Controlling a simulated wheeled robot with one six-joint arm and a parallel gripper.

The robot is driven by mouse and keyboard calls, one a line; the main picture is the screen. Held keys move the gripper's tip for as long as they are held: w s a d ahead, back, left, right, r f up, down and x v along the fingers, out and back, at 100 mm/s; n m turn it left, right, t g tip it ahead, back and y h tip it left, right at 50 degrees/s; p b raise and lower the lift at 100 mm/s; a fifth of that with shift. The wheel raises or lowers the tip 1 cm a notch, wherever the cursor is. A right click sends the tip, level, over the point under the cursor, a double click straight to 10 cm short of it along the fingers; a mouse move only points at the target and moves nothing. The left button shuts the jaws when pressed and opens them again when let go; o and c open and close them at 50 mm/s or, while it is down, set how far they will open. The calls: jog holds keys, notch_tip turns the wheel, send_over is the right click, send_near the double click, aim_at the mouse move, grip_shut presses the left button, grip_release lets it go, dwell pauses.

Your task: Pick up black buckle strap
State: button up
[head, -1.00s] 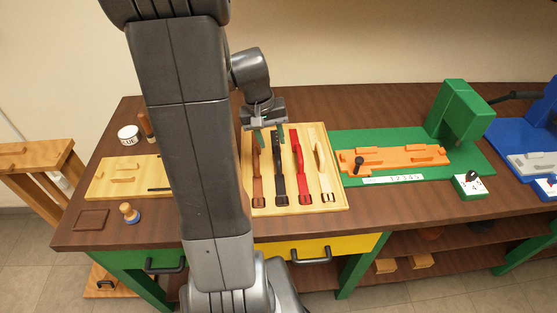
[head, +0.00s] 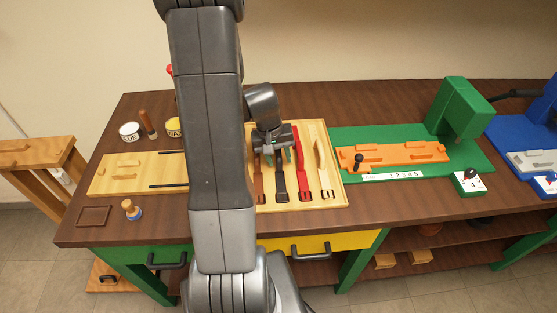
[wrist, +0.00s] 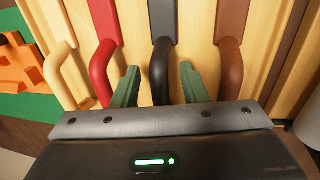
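The black buckle strap (head: 280,181) lies in the wooden tray (head: 335,194), between a brown strap (head: 258,184) and a red strap (head: 300,178). My gripper (head: 278,157) is over the upper part of the black strap. In the wrist view, the green fingers of my gripper (wrist: 158,88) are apart, with the raised loop of the black strap (wrist: 161,60) between them. Neither finger visibly presses on the strap. The lower end of the loop is hidden behind the gripper body.
A cream strap (head: 324,170) lies at the tray's right. A green base with an orange fixture (head: 400,155) stands right of the tray. A glue tin (head: 129,131) and a wooden board (head: 115,178) are at left. My arm hides part of the table.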

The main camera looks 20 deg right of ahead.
grip_shut()
jog(key=shift+r, duration=0.1)
